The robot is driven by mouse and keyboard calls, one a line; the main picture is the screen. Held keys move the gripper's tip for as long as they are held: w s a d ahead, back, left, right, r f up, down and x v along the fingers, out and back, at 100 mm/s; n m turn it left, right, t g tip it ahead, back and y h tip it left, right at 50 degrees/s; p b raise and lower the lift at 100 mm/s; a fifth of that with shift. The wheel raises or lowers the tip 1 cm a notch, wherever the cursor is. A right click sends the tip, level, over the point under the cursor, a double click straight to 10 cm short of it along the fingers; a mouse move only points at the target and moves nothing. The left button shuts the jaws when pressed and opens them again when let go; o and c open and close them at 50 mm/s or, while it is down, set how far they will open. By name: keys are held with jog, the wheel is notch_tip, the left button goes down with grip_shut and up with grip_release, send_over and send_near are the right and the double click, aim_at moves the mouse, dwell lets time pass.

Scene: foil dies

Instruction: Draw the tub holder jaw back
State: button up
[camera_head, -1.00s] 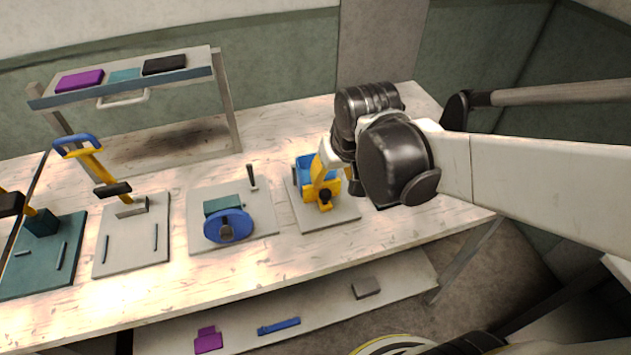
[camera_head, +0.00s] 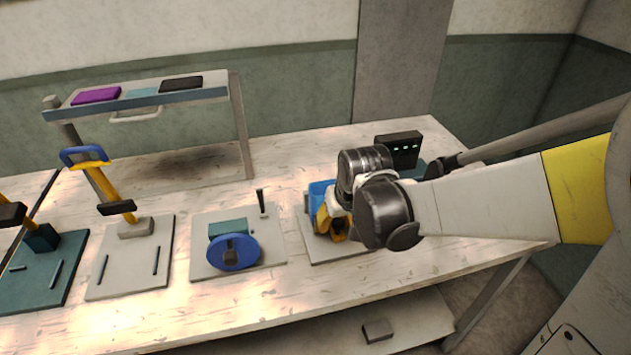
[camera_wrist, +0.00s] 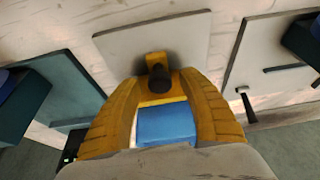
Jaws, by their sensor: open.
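The tub holder stands on a grey base plate (camera_head: 318,250), with a blue tub (camera_head: 317,192) and a yellow jaw (camera_wrist: 158,86) bearing a dark knob (camera_wrist: 160,73). The tub (camera_wrist: 166,124) also shows in the wrist view, directly behind the jaw. My gripper (camera_wrist: 158,78) is open, its two yellow fingers to the left and right of the jaw and knob. I cannot tell whether either finger touches the jaw. In the head view my wrist and fingers hide much of the holder.
A plate with a blue disc (camera_head: 234,252) and an upright dark lever (camera_head: 262,203) stands to the left. Farther left is a yellow-handled clamp (camera_head: 121,203). A black box with green lights (camera_head: 400,149) stands behind my wrist. A raised shelf (camera_head: 150,94) is at back left.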

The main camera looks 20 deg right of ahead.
aim_at(340, 239)
grip_shut()
jog(key=shift+s, duration=0.1)
jog(key=s+p, duration=0.1)
jog(key=s, duration=0.2)
jog(key=shift+s+r, duration=0.1)
jog(key=shift+s, duration=0.05)
grip_release()
